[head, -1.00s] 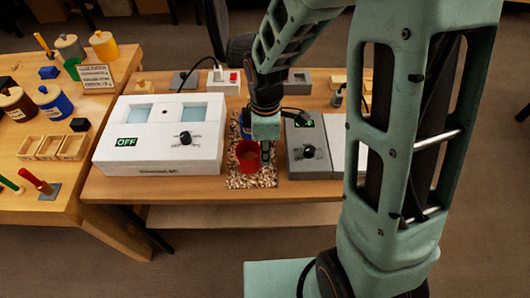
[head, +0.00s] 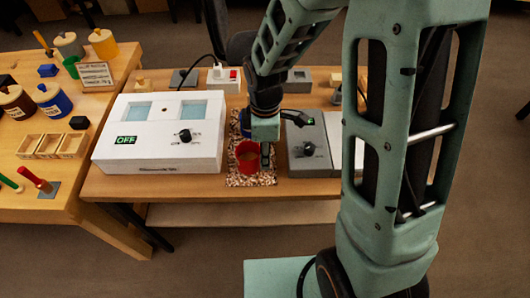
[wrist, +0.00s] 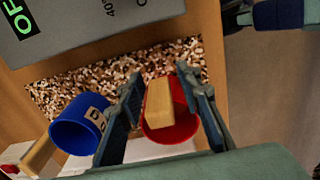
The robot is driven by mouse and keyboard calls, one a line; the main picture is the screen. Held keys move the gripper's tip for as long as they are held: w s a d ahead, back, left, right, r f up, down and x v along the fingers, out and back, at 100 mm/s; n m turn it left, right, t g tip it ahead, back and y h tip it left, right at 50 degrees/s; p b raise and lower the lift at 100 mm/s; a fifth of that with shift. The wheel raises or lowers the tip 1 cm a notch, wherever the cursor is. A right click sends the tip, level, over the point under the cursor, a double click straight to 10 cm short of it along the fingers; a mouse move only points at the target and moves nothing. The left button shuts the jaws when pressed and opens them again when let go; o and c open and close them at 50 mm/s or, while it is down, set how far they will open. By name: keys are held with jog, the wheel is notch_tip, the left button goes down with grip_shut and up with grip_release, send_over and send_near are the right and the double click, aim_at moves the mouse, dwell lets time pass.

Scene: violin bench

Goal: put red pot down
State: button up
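The red pot (head: 248,158) stands on the speckled mat (head: 250,181), between the white box and the grey box. In the wrist view the red pot (wrist: 170,128) shows between the two fingers, with its tan wooden handle (wrist: 158,98). My gripper (wrist: 160,74) is open around the handle, with a narrow gap on each side of it. In the head view my gripper (head: 266,155) is low at the pot's right side. The pot's underside is hidden. A blue pot (wrist: 78,125) is beside it on the mat, mostly hidden behind my gripper in the head view.
The white box (head: 160,150) reading OFF is close on the left. The grey box (head: 312,162) is close on the right. A white and red switch block (head: 223,80) is behind. The left table (head: 85,165) holds several pots, a sign and small trays.

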notch_tip(320, 180, up, 12)
jog(key=shift+r+p, duration=0.1)
jog(key=shift+p, duration=0.55)
